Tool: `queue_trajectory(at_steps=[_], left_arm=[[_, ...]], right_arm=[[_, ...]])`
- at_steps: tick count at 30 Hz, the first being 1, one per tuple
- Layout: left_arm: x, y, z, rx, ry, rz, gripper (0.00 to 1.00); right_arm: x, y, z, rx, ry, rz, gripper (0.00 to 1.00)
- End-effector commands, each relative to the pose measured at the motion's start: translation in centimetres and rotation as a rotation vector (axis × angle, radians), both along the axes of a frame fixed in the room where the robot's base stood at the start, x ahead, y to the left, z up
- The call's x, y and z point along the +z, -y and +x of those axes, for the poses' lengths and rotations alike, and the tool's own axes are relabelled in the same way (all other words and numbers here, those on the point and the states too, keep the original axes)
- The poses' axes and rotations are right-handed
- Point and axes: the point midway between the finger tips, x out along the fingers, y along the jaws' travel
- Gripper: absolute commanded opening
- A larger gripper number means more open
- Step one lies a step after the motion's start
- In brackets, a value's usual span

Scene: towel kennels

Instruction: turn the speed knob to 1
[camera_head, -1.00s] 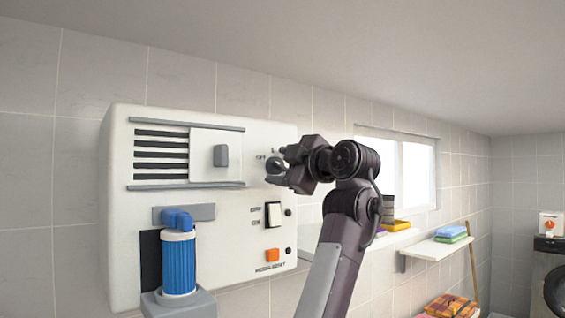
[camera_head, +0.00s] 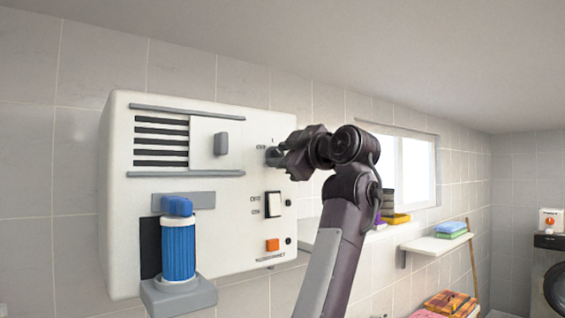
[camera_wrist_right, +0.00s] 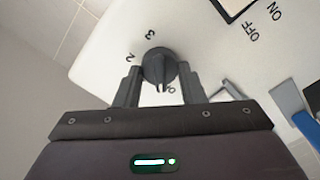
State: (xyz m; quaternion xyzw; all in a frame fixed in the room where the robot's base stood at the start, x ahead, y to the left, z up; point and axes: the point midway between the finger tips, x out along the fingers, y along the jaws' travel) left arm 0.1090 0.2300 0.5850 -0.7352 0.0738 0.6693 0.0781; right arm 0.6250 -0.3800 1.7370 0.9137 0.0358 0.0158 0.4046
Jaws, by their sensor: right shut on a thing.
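The speed knob (camera_wrist_right: 158,66) is a dark round dial on the white wall unit (camera_head: 230,245). My right gripper (camera_wrist_right: 160,92) is shut on it, with one finger on either side. In the wrist view the knob's pale mark points down, near a partly hidden character that looks like the O of OFF. The numbers 3 and 2 show above and left of the knob; I cannot see the 1 there. In the head view the right gripper (camera_head: 273,158) covers most of the knob. My left gripper is not in view.
A shelf with folded towels (camera_head: 437,244) and a window (camera_head: 415,170) lie to the right.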

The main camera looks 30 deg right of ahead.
Motion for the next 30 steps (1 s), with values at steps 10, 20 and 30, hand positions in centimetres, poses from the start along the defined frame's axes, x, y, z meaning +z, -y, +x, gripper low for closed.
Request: queue_trajectory(at_steps=[10, 20, 30], left_arm=[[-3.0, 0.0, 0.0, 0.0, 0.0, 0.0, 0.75], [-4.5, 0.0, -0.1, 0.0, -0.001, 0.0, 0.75], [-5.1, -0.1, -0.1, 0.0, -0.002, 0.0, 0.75]], right_arm=[[-0.3, 0.1, 0.0, 0.0, -0.027, 0.321, 0.13], [-0.1, 0.1, 0.0, 0.0, -0.049, 0.604, 0.13], [0.0, 0.2, 0.0, 0.001, -0.062, 0.782, 0.13]])
